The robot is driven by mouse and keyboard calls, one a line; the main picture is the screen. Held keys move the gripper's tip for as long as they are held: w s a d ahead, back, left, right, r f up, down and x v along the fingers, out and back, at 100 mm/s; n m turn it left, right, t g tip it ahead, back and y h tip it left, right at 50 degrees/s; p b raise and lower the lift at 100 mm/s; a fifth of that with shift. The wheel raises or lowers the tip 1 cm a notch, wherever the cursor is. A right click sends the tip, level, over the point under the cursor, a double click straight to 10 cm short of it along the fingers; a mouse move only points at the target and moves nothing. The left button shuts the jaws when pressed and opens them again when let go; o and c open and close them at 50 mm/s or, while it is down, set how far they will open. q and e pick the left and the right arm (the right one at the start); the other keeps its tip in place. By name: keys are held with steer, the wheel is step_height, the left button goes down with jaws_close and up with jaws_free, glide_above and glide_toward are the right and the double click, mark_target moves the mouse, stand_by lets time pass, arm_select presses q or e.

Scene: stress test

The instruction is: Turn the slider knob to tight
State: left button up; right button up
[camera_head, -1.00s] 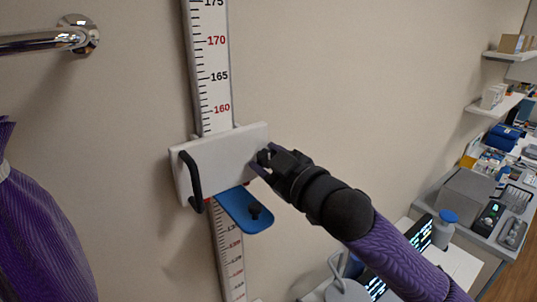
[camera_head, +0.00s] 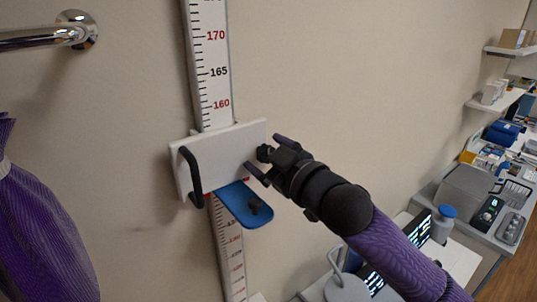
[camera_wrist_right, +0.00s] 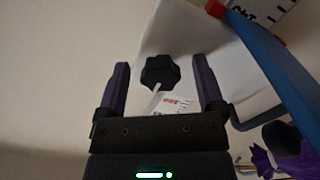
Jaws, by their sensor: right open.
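The white slider block (camera_head: 225,157) sits on the wall's height ruler (camera_head: 215,75), with a black handle at its left and a blue paddle (camera_head: 248,203) below. Its black lobed knob (camera_head: 264,152) is on the right end; it also shows in the right wrist view (camera_wrist_right: 160,72). A pale pointer (camera_wrist_right: 153,101) runs from the knob towards a white label (camera_wrist_right: 172,104) with red print, partly hidden and not fully readable. My right gripper (camera_wrist_right: 163,86) is open, a finger on each side of the knob with visible gaps. My left gripper is not in view.
A chrome bar (camera_head: 45,38) is mounted at upper left. Purple pleated cloth (camera_head: 45,235) hangs at lower left. At right are a counter with equipment, a grey box (camera_head: 465,190) and wall shelves (camera_head: 510,52). The wall right of the slider is bare.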

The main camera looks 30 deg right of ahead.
steer(key=s+p, duration=0.6)
steer(key=s, duration=0.4)
steer(key=shift+d, duration=0.4)
steer(key=shift+w, duration=0.1)
